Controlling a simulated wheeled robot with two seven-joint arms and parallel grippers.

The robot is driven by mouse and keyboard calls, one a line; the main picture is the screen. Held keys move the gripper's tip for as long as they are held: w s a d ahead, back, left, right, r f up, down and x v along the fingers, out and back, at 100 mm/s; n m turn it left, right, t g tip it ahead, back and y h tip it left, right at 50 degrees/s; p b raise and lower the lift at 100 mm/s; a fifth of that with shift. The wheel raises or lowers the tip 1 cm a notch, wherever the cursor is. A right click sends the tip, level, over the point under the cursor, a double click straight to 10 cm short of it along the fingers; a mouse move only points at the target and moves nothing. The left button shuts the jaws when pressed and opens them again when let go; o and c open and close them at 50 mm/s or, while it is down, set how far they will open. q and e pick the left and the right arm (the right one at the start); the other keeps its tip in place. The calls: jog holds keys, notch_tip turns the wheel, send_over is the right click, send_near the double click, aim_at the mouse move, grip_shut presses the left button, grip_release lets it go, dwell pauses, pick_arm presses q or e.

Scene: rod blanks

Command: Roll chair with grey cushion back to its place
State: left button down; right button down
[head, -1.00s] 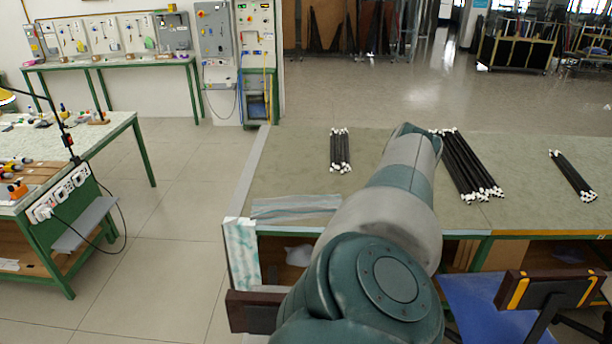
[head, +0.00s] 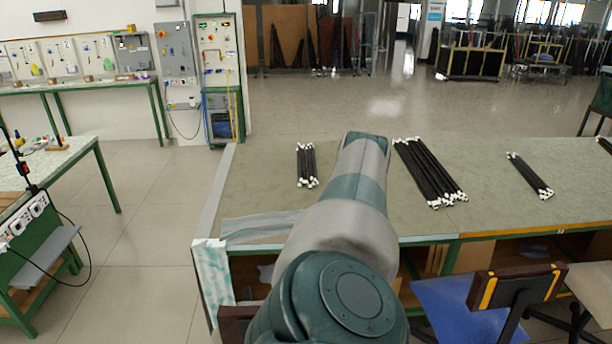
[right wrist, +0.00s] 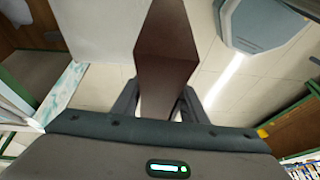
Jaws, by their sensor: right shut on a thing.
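A dark brown wooden chair back (head: 235,318) shows at the lower edge of the head view, left of my arm, which hides most of it. In the right wrist view, my right gripper (right wrist: 160,108) is shut on the dark brown back piece (right wrist: 165,55), its fingers on either side. A light grey flat surface (right wrist: 95,25) lies beyond the piece; it may be the chair's cushion, but I cannot tell for sure. The chair's legs and wheels are hidden. My left gripper is not in view.
A long table (head: 260,205) with bundles of black rods (head: 430,172) stands ahead. A chair with a blue seat (head: 460,308) and a brown, yellow-striped back is at its right front. A green-framed workbench (head: 60,165) is at left. The tiled floor between is clear.

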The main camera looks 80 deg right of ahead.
jog(key=shift+s+d, duration=0.1)
jog(key=shift+d, duration=0.05)
jog(key=s+d+b, duration=0.5)
jog(key=s+d, duration=0.9)
jog(key=s, duration=0.1)
jog(key=shift+s+d, duration=0.2)
jog(key=shift+s, duration=0.2)
dwell(0.5)
jog(key=c, duration=1)
grip_release()
jog(key=shift+w, duration=0.1)
jog(key=shift+r, duration=0.1)
